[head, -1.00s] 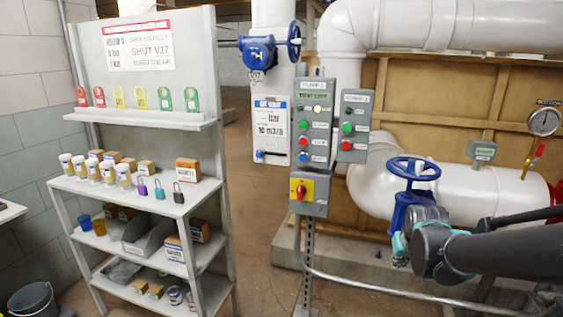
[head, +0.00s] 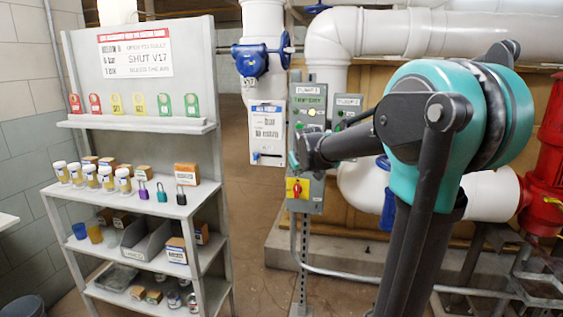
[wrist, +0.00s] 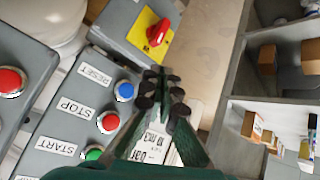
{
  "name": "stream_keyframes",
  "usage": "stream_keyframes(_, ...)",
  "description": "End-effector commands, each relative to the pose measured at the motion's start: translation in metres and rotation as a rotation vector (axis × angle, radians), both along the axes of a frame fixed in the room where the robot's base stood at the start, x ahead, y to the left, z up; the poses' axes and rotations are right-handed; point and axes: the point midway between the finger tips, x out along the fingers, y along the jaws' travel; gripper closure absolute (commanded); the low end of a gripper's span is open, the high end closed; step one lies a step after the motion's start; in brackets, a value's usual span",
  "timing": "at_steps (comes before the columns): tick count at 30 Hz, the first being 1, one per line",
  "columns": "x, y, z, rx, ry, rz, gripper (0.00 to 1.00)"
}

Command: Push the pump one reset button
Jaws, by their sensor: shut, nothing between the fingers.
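The pump one box (head: 307,93) hangs on a post in the head view, its lower buttons hidden behind my gripper (head: 297,155). In the wrist view, which is turned, the blue reset button (wrist: 124,91) sits beside its RESET label (wrist: 95,74). The red stop button (wrist: 108,122) and green start button (wrist: 94,153) are in the same row. My gripper (wrist: 164,92) is shut and empty. Its fingertips appear just right of the blue button in the wrist view; I cannot tell how far they stand off the box face.
A yellow plate with a red rotary switch (wrist: 155,33) is just beyond the reset button. The pump two box (head: 347,104) is close on the right, partly hidden by my arm. A shelf unit (head: 140,126) with tags and padlocks stands left. Floor between is clear.

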Motion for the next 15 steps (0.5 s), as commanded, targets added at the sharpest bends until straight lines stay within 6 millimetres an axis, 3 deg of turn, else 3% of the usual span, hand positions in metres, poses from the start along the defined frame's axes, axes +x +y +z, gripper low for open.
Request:
stream_keyframes(5,0.0096,0.0032,0.0074,-0.006,-0.014,0.01,1.0)
stream_keyframes(15,0.0103,0.0034,0.0078,-0.006,-0.015,0.01,1.0)
